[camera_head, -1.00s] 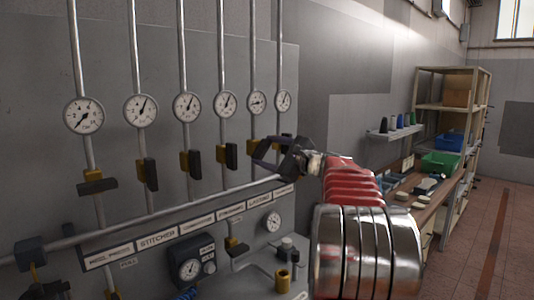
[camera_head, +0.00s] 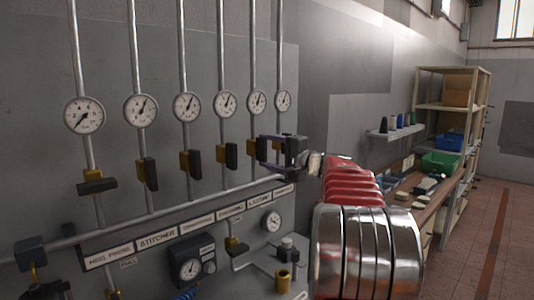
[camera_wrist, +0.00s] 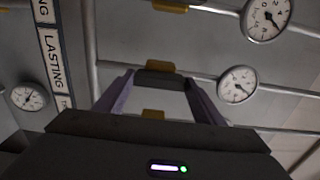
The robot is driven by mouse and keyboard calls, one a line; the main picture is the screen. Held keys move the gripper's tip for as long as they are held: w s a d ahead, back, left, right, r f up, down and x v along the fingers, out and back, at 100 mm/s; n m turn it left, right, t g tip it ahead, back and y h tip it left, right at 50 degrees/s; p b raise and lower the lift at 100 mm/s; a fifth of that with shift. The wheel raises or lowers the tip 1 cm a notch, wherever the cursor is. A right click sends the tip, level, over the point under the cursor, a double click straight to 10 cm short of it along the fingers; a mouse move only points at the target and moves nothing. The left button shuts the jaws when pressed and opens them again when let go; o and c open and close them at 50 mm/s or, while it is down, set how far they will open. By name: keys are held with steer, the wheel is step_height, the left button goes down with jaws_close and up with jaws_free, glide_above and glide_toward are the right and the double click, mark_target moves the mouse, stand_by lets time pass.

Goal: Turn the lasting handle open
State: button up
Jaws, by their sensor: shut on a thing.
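The lasting handle (camera_wrist: 160,68) is a dark bar on a yellow valve body, on the pipe beside the LASTING label (camera_wrist: 53,62). It also shows in the head view (camera_head: 263,150), partly hidden by my fingers. It appears to lie along its pipe. My gripper (camera_wrist: 158,76) is shut on the handle, one finger at each end of it in the wrist view. In the head view my gripper (camera_head: 268,150) reaches in from the right.
Other valve handles stand close on the left, one (camera_head: 231,155) along its pipe and the leftmost (camera_head: 97,186) crosswise. Round gauges (camera_head: 257,101) sit above. A horizontal pipe and label strip run below. A workbench and shelf (camera_head: 450,105) stand at the right.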

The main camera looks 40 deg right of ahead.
steer(key=shift+a+f, duration=0.15)
steer(key=shift+f, duration=0.15)
steer(key=o, duration=1.1)
steer(key=shift+r, duration=0.15)
steer(key=shift+c, duration=0.2)
steer(key=shift+s, duration=0.15)
steer(key=s, duration=1.3)
steer(key=shift+s+d, duration=0.25)
